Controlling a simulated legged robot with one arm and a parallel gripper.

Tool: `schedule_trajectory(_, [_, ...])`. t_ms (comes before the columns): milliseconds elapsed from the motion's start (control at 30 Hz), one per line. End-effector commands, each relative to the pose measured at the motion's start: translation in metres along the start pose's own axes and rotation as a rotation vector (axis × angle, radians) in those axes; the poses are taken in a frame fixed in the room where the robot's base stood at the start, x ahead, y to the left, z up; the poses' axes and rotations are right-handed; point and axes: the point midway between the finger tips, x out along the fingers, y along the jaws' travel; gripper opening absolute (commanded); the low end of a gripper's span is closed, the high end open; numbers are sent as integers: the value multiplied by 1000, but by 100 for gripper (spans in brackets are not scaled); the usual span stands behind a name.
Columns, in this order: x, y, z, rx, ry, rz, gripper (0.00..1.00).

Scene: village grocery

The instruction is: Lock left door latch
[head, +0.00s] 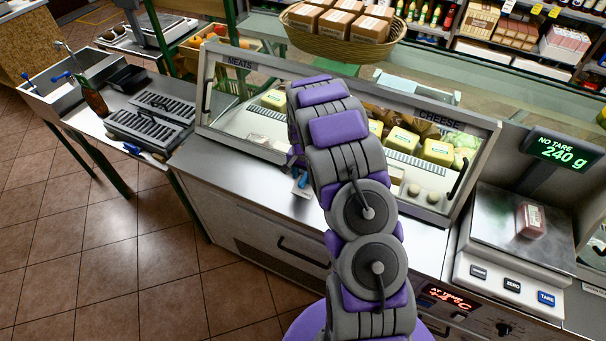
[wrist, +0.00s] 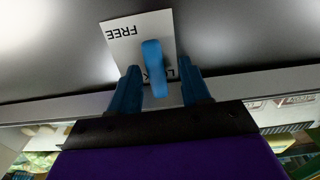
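A blue latch lever (wrist: 154,66) sits on a white label plate (wrist: 124,36) in the wrist view. The plate reads "FREE" upside down, and a second word, partly hidden, shows near the lever's lower end. My gripper (wrist: 160,88) has two blue fingers spread apart, one on each side of the lever's lower end, with gaps between. In the head view my purple and grey arm hides most of the gripper; a small white and blue patch (head: 302,183) shows on the counter beside it. The glass case has a left door marked "MEATS" (head: 240,65).
The case's right side is marked "CHEESE" (head: 437,118). A scale (head: 500,241) with a red package stands at right. A wicker basket (head: 340,48) sits above the case. A sink (head: 75,85) and grills are at left. The tiled floor (head: 120,260) at left is clear.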

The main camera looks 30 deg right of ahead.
Motion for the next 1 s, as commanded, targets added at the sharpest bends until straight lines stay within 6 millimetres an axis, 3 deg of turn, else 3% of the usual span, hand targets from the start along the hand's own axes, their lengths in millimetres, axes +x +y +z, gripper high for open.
schedule_trajectory(233, [-2,1,-2,2,0,-2,47])
schedule_trajectory(367, [-16,1,-2,2,2,-2,47])
schedule_trajectory(1000, [-149,-2,0,1,4,-1,47])
